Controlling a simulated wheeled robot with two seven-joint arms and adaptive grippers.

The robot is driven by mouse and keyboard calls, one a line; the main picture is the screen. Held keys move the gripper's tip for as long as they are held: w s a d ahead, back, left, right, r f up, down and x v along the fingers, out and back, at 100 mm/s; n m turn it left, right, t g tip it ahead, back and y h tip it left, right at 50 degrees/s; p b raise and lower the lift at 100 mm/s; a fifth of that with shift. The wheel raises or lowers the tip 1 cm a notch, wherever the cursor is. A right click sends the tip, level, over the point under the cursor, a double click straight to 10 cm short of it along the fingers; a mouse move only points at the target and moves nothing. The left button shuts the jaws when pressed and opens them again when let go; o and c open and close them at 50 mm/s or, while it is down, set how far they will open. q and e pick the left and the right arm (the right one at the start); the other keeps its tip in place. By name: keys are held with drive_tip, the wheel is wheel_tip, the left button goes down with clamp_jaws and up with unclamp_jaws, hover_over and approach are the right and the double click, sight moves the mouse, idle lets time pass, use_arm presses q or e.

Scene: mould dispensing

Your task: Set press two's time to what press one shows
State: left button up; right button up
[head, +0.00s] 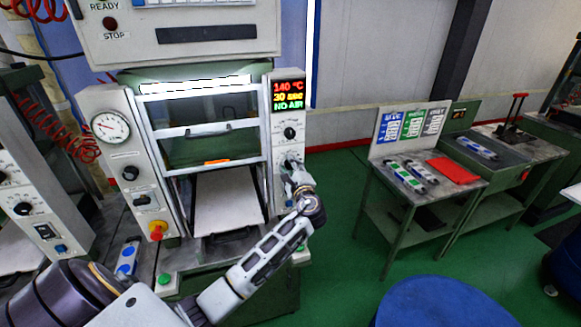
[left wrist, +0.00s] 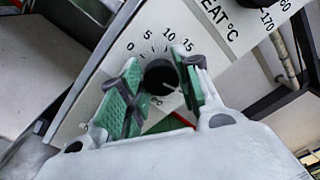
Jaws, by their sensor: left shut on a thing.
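A press (head: 275,230) stands in the middle of the head view. Its display (head: 289,95) reads 140 °C, 30 sec and NO AIR. A heat knob (head: 290,133) sits below the display. My left gripper (head: 297,178) is at the lower dial on the same panel. In the left wrist view its green-padded fingers are closed around a black time knob (left wrist: 160,75). The dial numbers 0, 5, 10 and 15 show around it. The knob's white mark points to the lower right, past 15; the number there is hidden by a finger. My right gripper is out of view.
Another press (head: 30,210) stands at the left edge. The middle press carries a round gauge (head: 110,127) and a red-yellow button (head: 157,230). A blue round top (head: 440,305) is at the bottom right. Green floor between is clear.

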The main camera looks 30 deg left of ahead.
use_arm(q)
drive_tip(key=shift+d+f+m, duration=0.1)
drive_tip(key=shift+f+m, duration=0.05)
drive_tip(key=shift+m, duration=1.35)
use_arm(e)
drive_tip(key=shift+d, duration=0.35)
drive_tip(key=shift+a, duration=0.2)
use_arm(q)
drive_tip(key=o, duration=1)
drive_tip(key=shift+o, duration=0.2)
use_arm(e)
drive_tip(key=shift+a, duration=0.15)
use_arm(q)
drive_tip(key=v, duration=1.2)
